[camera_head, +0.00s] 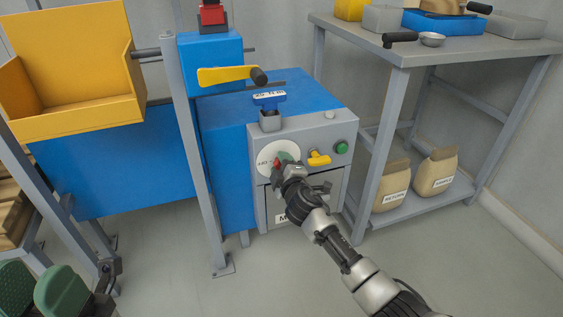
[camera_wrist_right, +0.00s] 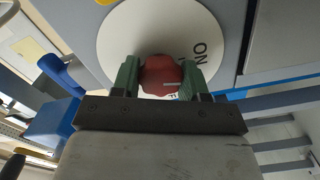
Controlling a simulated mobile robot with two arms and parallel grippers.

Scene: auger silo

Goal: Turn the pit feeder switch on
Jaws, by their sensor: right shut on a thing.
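The pit feeder switch is a red knob (camera_wrist_right: 160,75) on a round white plate (camera_head: 266,155) on the front of the grey control box. My right gripper (camera_head: 285,161) is at the plate, its green fingers on either side of the knob and shut on it in the right wrist view. "ON" shows on the plate at the upper right there, and part of another label shows below. A pale line on the knob runs toward the right in that view. My left gripper (camera_head: 38,287) is at the lower left, its green fingers apart with nothing seen between them.
A yellow hopper (camera_head: 75,60) is at left; a grey bench (camera_head: 430,52) and two sacks (camera_head: 392,188) are at right.

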